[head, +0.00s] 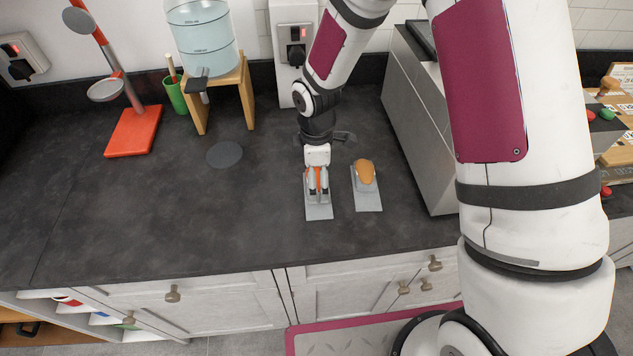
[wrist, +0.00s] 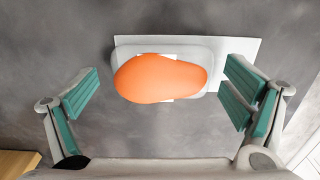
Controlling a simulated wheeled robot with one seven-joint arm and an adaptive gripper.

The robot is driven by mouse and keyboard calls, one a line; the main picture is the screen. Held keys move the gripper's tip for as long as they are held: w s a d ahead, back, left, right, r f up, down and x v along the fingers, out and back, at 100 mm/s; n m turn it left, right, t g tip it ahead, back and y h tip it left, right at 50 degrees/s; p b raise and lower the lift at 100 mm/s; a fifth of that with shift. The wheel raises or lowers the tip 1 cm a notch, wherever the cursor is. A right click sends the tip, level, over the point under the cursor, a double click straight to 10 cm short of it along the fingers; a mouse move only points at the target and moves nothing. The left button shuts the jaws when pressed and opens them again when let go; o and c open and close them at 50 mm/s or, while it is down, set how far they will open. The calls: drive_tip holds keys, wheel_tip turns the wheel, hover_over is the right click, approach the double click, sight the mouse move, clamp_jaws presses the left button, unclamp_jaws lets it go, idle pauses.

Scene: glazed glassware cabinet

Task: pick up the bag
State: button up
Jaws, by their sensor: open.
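Nothing in these frames is plainly a bag. In the wrist view a smooth orange rounded piece (wrist: 160,78) lies on a pale rounded base (wrist: 204,46), over a white flat sheet (wrist: 236,50). My gripper (wrist: 165,88) is open, with its teal-padded fingers spread left and right of the orange piece, apart from it. In the head view my gripper (head: 317,183) points down over the left grey sheet (head: 319,212) and hides most of what lies there; some orange shows between the fingers. A brown-orange rounded thing (head: 365,172) lies on a second grey sheet (head: 367,202) to the right.
A grey box (head: 408,125) stands to the right of the sheets. A water tank (head: 203,40) on a wooden stand (head: 242,90), a green cup (head: 176,97) and an orange-based stand (head: 134,130) are at the back left. The dark counter (head: 190,215) is clear at front left.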

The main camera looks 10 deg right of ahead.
drive_tip(key=shift+f, duration=0.1)
drive_tip(key=c, duration=1.4)
